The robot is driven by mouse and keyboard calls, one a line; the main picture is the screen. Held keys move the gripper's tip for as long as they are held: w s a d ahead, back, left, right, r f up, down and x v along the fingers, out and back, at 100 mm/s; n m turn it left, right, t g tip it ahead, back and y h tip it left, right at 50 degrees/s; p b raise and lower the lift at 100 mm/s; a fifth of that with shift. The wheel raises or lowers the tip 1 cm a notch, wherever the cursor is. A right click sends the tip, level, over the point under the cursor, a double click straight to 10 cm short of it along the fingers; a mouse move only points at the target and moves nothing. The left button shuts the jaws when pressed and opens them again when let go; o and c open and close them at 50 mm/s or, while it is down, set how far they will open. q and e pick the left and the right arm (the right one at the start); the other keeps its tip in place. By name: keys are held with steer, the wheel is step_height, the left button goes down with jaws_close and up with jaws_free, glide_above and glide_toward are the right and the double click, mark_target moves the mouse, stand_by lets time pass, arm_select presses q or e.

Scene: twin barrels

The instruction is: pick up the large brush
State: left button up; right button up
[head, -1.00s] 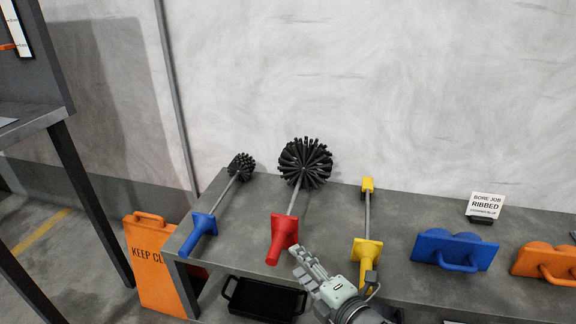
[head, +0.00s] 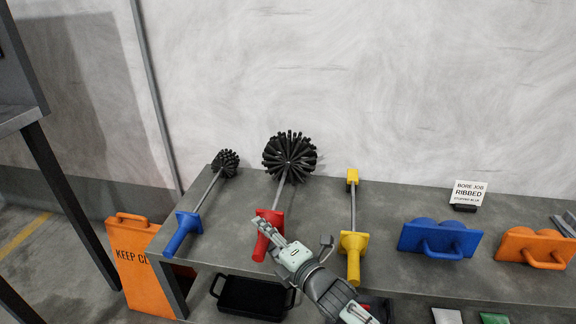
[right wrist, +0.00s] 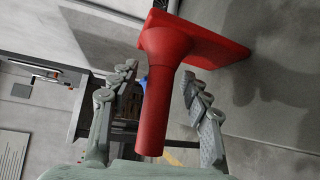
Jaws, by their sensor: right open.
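The large brush has a round black bristle head (head: 290,157), a grey shaft and a red handle (head: 262,247) with a square red guard. It lies on the grey bench, handle toward the front edge. My right gripper (head: 268,232) is at the red handle. In the right wrist view the red handle (right wrist: 155,110) stands between the two open fingers (right wrist: 160,92), with gaps visible on both sides. The guard is beyond the fingertips. In the head view the gripper hides part of the handle and guard. My left gripper is not in view.
A smaller blue-handled brush (head: 188,224) lies to the left, and a yellow-handled tool (head: 353,243) close on the right. Blue (head: 440,238) and orange (head: 536,246) handled blocks stand further right. A black tray (head: 252,298) is below the bench. An orange sign (head: 140,262) stands at left.

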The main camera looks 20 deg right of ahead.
steer(key=shift+c, duration=0.6)
steer(key=c, duration=1)
steer(key=shift+r, duration=0.1)
